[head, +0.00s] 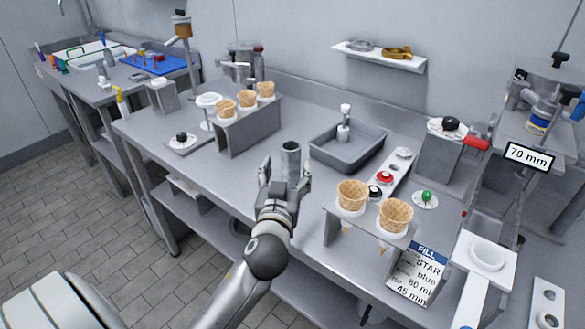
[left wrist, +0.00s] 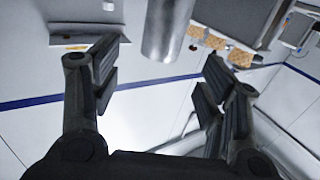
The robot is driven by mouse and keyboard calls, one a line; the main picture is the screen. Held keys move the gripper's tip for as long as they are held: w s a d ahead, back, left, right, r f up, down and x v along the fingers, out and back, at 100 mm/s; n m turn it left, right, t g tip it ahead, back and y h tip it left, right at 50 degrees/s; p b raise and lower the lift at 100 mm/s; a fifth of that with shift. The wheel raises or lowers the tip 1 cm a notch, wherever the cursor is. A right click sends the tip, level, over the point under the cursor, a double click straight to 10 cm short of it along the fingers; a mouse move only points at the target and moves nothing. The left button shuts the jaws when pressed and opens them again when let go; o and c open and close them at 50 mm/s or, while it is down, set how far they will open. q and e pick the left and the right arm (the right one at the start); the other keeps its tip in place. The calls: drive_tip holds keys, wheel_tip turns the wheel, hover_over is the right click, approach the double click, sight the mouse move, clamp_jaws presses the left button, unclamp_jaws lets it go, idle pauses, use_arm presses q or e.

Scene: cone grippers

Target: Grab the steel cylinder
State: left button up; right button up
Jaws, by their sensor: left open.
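The steel cylinder (head: 290,158) stands upright on the steel bench, open at its top. My left gripper (head: 285,176) is open just in front of it, with one finger towards each side of its lower part. In the left wrist view the cylinder (left wrist: 166,28) shows at the top, in line with the gap between the spread fingers of the left gripper (left wrist: 163,58). No finger visibly touches it. The cylinder's lower part is partly hidden by the gripper in the head view. My right gripper is not in view.
A grey tray (head: 342,165) lies right of the cylinder, and a cone stand (head: 249,130) stands behind and left of it. A front rack holds two waffle cones (head: 353,195). A square plate (head: 188,146) lies at left. Bare bench surrounds the cylinder.

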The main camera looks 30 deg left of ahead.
sight(289, 153)
use_arm(q)
drive_tip(key=x, duration=0.3)
drive_tip(key=shift+r, duration=0.3)
drive_tip(key=shift+w+a+f, duration=0.1)
drive_tip(key=shift+w+a, duration=0.05)
drive_tip(key=shift+w, duration=0.1)
drive_tip(key=p+x, duration=0.2)
drive_tip(key=x, duration=0.2)
drive_tip(key=shift+w+a, duration=0.25)
drive_tip(key=shift+w, duration=0.05)
drive_tip(key=shift+w+a, duration=0.1)
drive_tip(key=shift+w, duration=0.1)
drive_tip(key=c, duration=0.7)
clamp_jaws()
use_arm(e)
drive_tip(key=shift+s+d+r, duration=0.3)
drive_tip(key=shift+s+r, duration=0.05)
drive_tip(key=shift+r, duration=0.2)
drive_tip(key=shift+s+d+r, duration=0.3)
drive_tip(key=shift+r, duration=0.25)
